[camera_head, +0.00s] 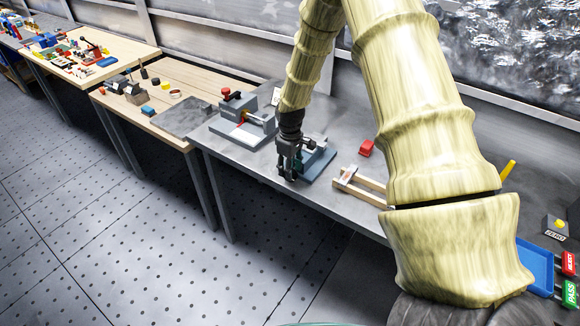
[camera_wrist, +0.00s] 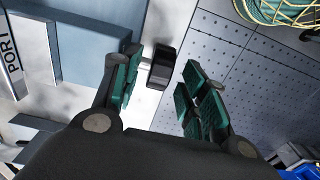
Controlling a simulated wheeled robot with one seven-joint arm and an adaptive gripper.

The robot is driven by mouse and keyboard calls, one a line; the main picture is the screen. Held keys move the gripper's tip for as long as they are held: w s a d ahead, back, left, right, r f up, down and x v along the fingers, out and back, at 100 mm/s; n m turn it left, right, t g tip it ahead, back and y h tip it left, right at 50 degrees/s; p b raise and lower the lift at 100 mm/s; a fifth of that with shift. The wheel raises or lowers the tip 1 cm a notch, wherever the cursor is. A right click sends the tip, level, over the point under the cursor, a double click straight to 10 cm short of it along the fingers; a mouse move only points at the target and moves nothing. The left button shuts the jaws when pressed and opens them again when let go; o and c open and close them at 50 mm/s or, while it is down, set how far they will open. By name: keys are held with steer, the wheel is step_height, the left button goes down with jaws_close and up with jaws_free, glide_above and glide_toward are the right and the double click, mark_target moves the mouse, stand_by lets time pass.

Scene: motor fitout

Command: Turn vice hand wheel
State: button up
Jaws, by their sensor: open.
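My gripper (camera_head: 289,168) is low over the front part of the grey bench, beside a blue-grey vice-like fixture (camera_head: 318,163). In the wrist view my gripper (camera_wrist: 162,66) is open, with green-padded fingers apart. A small dark part (camera_wrist: 162,70), perhaps the hand wheel seen edge-on, shows between the fingertips near the bench edge. It looks closer to the left finger; I cannot tell whether either finger touches it. The blue body of the fixture (camera_wrist: 92,40) lies left of the fingers. In the head view my gripper hides the wheel.
A grey fixture with a red knob (camera_head: 232,108) stands left of my gripper on the bench (camera_head: 262,165). A red block (camera_head: 367,147) and a wooden frame (camera_head: 358,184) lie to the right. Open perforated floor (camera_head: 120,235) lies in front.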

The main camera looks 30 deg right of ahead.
jaws_close()
steer(key=shift+w, duration=0.1)
steer(key=shift+w+a+f+g+h+b, duration=0.15)
steer(key=shift+w+g+h+b, duration=0.25)
steer(key=shift+g, duration=0.8)
steer(key=shift+w+a+f+g+h+b, duration=0.1)
steer(key=shift+w+g+h+b, duration=0.2)
steer(key=shift+g, duration=0.25)
steer(key=shift+w+a+f+g+h+b, duration=0.1)
steer(key=shift+w+g+h+b, duration=0.15)
steer(key=shift+g, duration=0.3)
steer(key=g+b, duration=0.1)
steer(key=g+h+b, duration=0.1)
steer(key=g+b, duration=0.1)
steer(key=shift+w+a+f+g+h, duration=0.2)
steer(key=shift+w+f+g+h, duration=0.1)
steer(key=shift+w+f, duration=0.1)
steer(key=shift+w+f+g+h+b, duration=0.1)
steer(key=shift+g+h+b, duration=0.25)
steer(key=shift+g+b, duration=0.45)
steer(key=shift+a, duration=0.1)
